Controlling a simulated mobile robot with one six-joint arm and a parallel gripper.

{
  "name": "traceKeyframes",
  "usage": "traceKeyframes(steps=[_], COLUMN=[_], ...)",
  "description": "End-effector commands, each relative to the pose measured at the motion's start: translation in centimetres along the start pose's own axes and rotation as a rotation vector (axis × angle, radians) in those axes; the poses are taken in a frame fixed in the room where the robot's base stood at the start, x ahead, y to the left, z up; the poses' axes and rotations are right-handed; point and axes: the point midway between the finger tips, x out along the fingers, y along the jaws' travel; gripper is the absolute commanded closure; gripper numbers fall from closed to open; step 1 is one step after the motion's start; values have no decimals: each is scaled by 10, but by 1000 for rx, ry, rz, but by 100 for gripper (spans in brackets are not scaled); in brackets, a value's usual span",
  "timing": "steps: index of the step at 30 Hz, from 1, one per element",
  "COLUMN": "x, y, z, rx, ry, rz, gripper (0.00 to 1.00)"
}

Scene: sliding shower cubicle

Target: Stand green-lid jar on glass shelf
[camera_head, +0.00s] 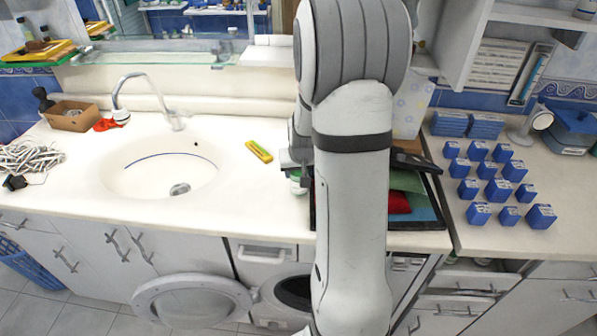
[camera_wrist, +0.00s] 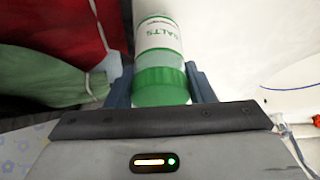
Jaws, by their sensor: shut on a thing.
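The green-lid jar (camera_wrist: 160,62) has a white label with green lettering that reads "SALTS". In the wrist view its green lid (camera_wrist: 161,86) sits between the two fingers of my gripper (camera_wrist: 162,85), and its body points away from the palm. In the head view my gripper (camera_head: 297,172) is low at the counter, beside the dark tray, with a little of the jar showing below it. I cannot tell whether the jar's base touches the counter. The glass shelf (camera_head: 150,58) runs along the wall under the mirror, behind the sink.
The sink (camera_head: 160,170) and its tap (camera_head: 125,95) lie between the gripper and the left side. A yellow item (camera_head: 259,151) lies on the counter. A dark tray (camera_head: 432,218) with cloths is at the gripper's right. Several blue boxes (camera_head: 498,190) stand farther right.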

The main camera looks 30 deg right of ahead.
Motion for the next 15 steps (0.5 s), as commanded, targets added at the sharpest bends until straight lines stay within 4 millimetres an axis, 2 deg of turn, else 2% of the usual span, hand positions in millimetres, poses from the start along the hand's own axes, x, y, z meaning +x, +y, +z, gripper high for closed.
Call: traceKeyframes(steps=[3,13,14,15], x=[7,11,11,10], y=[0,-1,-1,-1], z=[3,4,5,4], rx=[-1,-2,-2,-2], ry=[0,2,1,1], rz=[0,0,0,0], gripper=[80,80,51,48])
